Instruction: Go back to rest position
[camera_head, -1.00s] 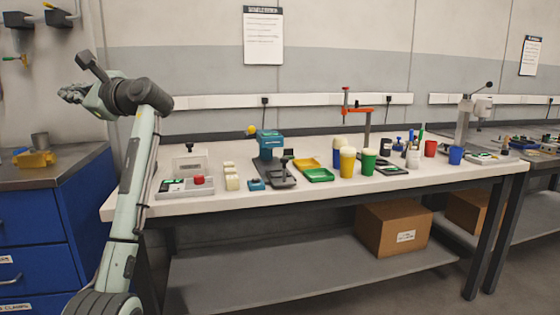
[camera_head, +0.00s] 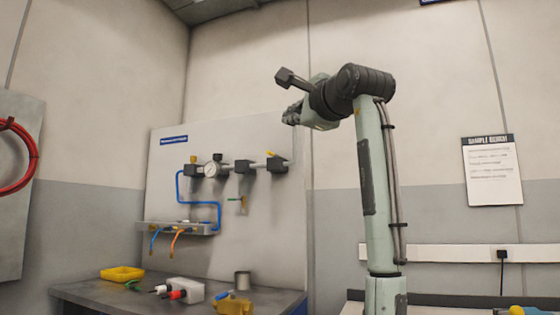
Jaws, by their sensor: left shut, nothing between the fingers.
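My left arm rises from the lower right of the head view, pale green with black joints. It bends at a black joint near the top, and the wrist points left. My left gripper (camera_head: 292,113) is at the end of it, raised in the air, shut and empty, with nothing near its fingers. It looks small and dark, and the details of its fingers are hard to see. My right gripper is out of view.
A red hose (camera_head: 32,160) hangs at left. The air around the gripper is clear.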

